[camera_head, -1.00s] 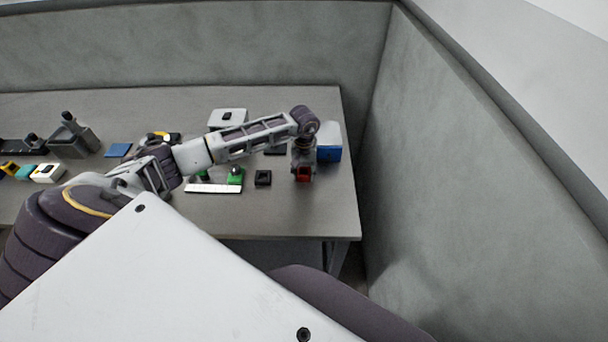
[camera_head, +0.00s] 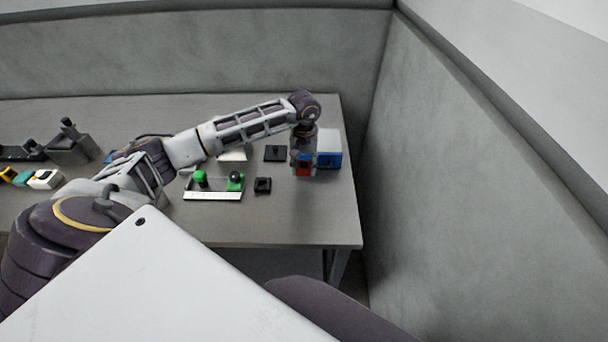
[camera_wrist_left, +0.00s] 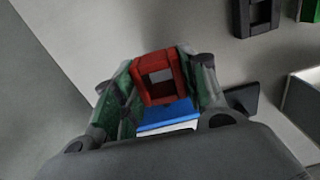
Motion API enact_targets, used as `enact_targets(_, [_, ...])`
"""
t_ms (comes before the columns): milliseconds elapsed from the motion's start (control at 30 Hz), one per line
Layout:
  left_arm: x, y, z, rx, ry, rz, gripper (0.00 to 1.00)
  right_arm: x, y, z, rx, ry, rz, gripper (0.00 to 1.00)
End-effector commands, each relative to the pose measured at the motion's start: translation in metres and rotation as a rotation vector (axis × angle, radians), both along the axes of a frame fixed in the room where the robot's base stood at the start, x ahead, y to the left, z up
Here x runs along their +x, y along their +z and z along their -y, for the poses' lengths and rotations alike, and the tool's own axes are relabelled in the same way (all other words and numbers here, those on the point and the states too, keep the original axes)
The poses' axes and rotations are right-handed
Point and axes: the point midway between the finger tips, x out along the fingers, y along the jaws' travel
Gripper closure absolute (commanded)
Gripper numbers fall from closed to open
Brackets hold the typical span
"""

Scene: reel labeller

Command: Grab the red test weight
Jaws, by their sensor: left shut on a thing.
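The red test weight (camera_head: 304,170) is a small red block at the right end of the table. In the left wrist view the red test weight (camera_wrist_left: 157,78) shows a square frame-like face with an opening. My left gripper (camera_head: 303,161) points down over it. In the left wrist view the green-padded fingers of my left gripper (camera_wrist_left: 160,88) stand on both sides of the weight and are shut on it. Whether the weight touches the table is hard to tell. My right gripper is not in view.
A blue and white box (camera_head: 328,150) stands right beside the gripper. A small black block (camera_head: 263,185), a flat black plate (camera_head: 275,153) and a white strip with green parts (camera_head: 213,195) lie to the left. The table's front right is clear.

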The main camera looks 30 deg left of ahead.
Motion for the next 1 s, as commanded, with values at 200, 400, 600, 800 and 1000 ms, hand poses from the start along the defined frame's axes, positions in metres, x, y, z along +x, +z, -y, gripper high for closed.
enact_targets(200, [0.001, 0.024, 0.000, -0.001, 0.000, 0.003, 0.91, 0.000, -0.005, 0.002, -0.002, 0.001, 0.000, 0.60])
enact_targets(400, [0.000, 0.032, 0.000, 0.000, 0.000, 0.001, 0.91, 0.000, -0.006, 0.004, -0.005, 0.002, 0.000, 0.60])
enact_targets(600, [0.000, 0.033, 0.000, 0.000, 0.000, 0.001, 0.91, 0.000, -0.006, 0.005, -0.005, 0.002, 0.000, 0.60])
enact_targets(800, [0.000, 0.033, 0.000, -0.001, 0.000, 0.000, 0.91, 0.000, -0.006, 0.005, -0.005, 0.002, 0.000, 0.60])
enact_targets(1000, [0.000, 0.033, 0.000, 0.000, 0.000, 0.001, 0.91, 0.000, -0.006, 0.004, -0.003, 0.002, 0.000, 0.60])
